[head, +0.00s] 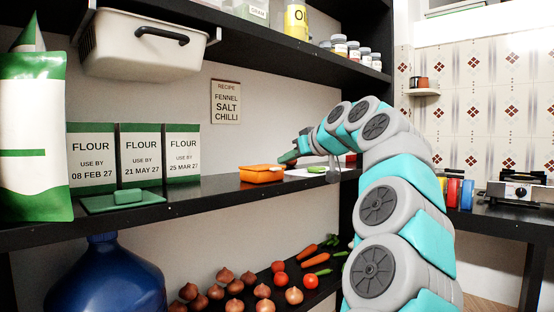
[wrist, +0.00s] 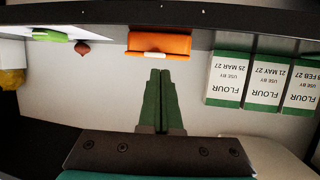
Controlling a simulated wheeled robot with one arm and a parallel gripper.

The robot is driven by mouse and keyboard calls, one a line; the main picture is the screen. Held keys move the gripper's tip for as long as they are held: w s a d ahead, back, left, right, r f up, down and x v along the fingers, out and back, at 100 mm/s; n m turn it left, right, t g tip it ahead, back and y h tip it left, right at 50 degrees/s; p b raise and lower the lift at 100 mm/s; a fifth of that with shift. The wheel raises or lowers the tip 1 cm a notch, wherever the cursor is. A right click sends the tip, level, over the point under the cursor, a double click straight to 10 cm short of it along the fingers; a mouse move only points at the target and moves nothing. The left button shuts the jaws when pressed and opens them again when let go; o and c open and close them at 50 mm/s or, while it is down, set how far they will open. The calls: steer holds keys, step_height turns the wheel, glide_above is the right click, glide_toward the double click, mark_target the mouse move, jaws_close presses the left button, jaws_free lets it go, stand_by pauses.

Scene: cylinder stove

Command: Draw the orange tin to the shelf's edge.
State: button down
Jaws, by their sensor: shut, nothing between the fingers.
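The orange tin (head: 262,174) sits on the middle dark shelf, right of the flour boxes and a little back from the shelf's front edge (head: 200,208). In the wrist view, which is upside down, the tin (wrist: 170,43) shows near the top with a pale strip on its side. My gripper (head: 284,159) reaches in from the right, above and right of the tin in the head view. In the wrist view its green fingers (wrist: 160,73) are together and empty, with their tips just short of the tin. I see a small gap between them.
A white bin (head: 140,48) hangs under the upper shelf. Onions and vegetables (head: 235,287) lie below.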

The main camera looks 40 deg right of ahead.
mark_target(265, 166)
steer(key=w+p, duration=0.1)
steer(key=w, duration=0.5)
steer(key=w+d+p, duration=0.1)
steer(key=w, duration=0.3)
steer(key=shift+p, duration=0.35)
steer(key=shift+w+f, duration=0.1)
steer(key=shift+f, duration=0.05)
steer(key=shift+a+f+b, duration=0.1)
steer(key=shift+f+b, duration=0.35)
steer(key=shift+f, duration=0.3)
steer(key=shift+f, duration=0.1)
